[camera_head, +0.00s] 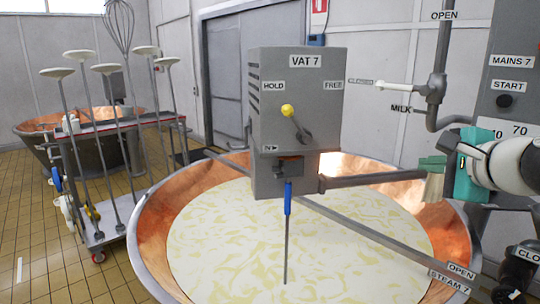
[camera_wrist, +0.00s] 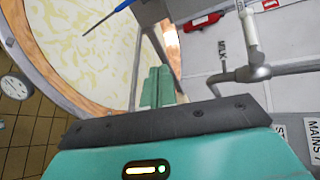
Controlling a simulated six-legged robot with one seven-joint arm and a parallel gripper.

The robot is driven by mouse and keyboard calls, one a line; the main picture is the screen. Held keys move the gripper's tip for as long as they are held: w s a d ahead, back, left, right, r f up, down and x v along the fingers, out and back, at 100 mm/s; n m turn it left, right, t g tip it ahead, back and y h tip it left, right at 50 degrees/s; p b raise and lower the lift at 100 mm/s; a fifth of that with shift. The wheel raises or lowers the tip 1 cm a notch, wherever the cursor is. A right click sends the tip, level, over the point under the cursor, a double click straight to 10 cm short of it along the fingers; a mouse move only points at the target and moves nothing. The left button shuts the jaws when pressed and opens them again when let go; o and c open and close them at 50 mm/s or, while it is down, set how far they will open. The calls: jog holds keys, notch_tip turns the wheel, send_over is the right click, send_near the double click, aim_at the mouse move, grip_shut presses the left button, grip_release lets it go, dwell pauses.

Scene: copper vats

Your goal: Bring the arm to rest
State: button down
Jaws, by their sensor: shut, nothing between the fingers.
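My gripper (camera_head: 432,172) is at the right of the head view, beside the copper vat's right rim. Its teal body and my white arm reach in from the right edge. In the wrist view its teal fingers (camera_wrist: 158,88) are together with nothing between them. The fingertips overlap the grey horizontal bar from the VAT 7 box in the head view; I cannot tell whether they touch it. The copper vat (camera_head: 150,232) holds a pale, yellow-streaked liquid.
The grey VAT 7 box (camera_head: 270,130) with a yellow-knobbed lever (camera_head: 288,111) stands over the vat. A blue-handled probe (camera_head: 287,205) hangs below it. The milk pipe (camera_head: 436,90) and MAINS 7 panel (camera_head: 507,80) are close to my arm. A tool cart (camera_head: 110,228) stands left on open tiled floor.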

jog(key=s+a+f+n+g+y, duration=0.1)
jog(key=s+a+f+n+g, duration=0.15)
jog(key=a+f+n, duration=0.35)
jog(key=s+a+f+n+g, duration=0.2)
jog(key=s+a+f+n, duration=0.1)
jog(key=a+f, duration=0.4)
jog(key=s+a+f+n+g+h, duration=0.2)
jog(key=s+a+f+n+g, duration=0.1)
jog(key=s+f+n, duration=0.6)
notch_tip(320, 180, down, 4)
jog(key=shift+s+a+r+n+g, duration=0.1)
jog(key=shift+s+a+n+g, duration=0.2)
jog(key=shift+a+n, duration=0.35)
jog(key=shift+d, duration=0.15)
